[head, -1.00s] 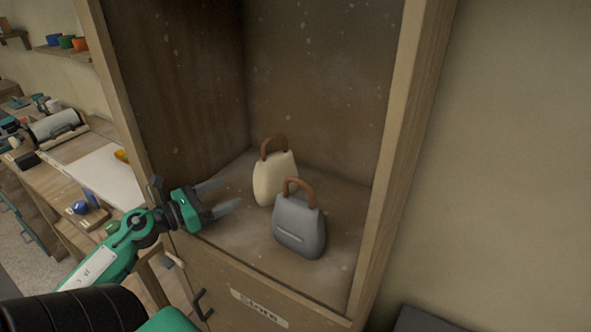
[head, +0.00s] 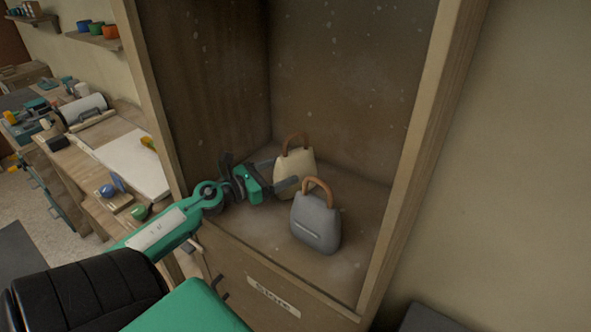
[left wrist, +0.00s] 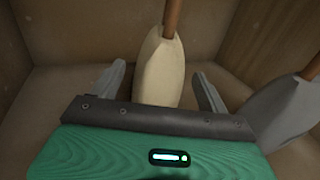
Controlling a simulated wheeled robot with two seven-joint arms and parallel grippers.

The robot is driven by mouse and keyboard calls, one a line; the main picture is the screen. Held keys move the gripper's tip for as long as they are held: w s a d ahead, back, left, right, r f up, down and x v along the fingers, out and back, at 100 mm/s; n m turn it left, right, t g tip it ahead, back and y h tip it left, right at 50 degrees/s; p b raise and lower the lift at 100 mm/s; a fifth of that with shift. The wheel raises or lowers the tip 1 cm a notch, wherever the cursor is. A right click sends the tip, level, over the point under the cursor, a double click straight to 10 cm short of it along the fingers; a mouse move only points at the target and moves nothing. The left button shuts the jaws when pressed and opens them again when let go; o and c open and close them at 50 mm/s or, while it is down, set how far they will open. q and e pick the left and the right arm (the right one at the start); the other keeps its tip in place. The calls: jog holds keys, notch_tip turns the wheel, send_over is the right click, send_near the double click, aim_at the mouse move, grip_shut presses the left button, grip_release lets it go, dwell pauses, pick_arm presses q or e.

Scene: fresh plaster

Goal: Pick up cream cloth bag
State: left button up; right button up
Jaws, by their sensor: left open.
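The cream cloth bag (head: 304,160) has a brown handle and stands upright on the cabinet shelf, behind the grey bag. It also shows in the left wrist view (left wrist: 160,68), centred between the two fingers. My left gripper (head: 284,173) reaches in from the left and is open. Its fingers lie on either side of the cream bag's lower part, and I see no grip on it. In the head view the gripper hides part of the bag's left and lower side. My right gripper is not in view.
A grey bag (head: 316,224) with a brown handle stands just right and in front of the cream bag, close to the right finger. The wooden cabinet's side posts (head: 424,150) bound the opening. A workbench (head: 88,160) with tools stands at the left.

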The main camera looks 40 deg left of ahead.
aim_at(291, 166)
pick_arm(q)
jog(key=shift+w+d+r+p, duration=0.15)
jog(key=shift+w+r+p, duration=0.1)
jog(key=shift+w, duration=0.3)
jog(key=shift+w+d+r+p, duration=0.1)
jog(key=shift+w+d+p, duration=0.1)
jog(key=shift+w, duration=0.35)
jog(key=shift+w+d+f, duration=0.15)
jog(key=shift+w, duration=0.55)
jog(key=shift+c, duration=0.5)
jog(key=c, duration=1.3)
